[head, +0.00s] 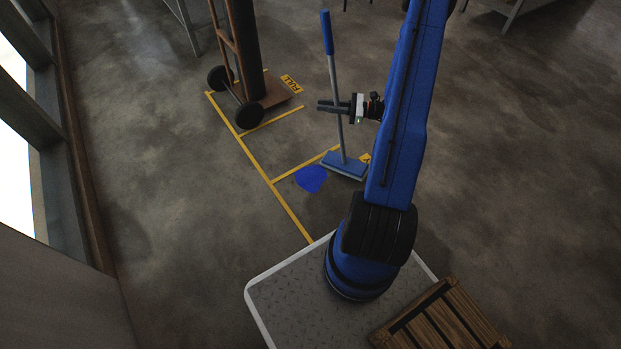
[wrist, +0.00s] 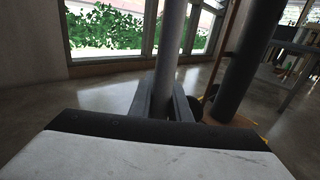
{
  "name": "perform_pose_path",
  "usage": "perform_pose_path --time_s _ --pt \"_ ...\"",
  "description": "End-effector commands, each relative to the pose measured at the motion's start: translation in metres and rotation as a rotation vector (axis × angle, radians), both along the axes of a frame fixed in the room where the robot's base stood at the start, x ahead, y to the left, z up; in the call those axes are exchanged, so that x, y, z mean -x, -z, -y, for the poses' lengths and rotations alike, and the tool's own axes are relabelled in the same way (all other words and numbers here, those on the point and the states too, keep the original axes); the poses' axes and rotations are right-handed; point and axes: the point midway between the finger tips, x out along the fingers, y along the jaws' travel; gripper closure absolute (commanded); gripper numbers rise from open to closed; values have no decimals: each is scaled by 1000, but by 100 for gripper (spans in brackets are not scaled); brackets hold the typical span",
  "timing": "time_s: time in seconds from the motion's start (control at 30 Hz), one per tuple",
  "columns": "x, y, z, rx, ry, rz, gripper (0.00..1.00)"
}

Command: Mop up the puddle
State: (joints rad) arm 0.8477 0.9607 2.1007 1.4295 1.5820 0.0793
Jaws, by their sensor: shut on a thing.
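A blue puddle (head: 311,178) lies on the concrete floor beside the yellow floor lines. A mop (head: 328,45) with a blue grip, a grey pole and a flat blue head (head: 344,166) stands nearly upright, its head just right of the puddle. My gripper (head: 335,107) is shut on the pole, about midway up. In the wrist view the grey pole (wrist: 168,60) rises between the two fingers (wrist: 165,103). The wrist view shows neither the mop head nor the puddle. I cannot tell whether the head touches the floor.
A hand truck (head: 250,115) with a dark cylinder (head: 245,45) stands behind and left of the puddle, near a yellow label (head: 291,84). Yellow lines (head: 272,182) mark bays. Windows (head: 20,120) line the left wall. Floor to the right is open.

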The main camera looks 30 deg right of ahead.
Motion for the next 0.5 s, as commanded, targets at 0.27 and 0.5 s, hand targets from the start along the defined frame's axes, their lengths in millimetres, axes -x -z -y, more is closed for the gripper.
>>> perform_pose_path --time_s 0.27,0.5 --pt "0 0 -19 -1 -2 0 100" --pt "-1 1 -43 -1 -2 1 100"
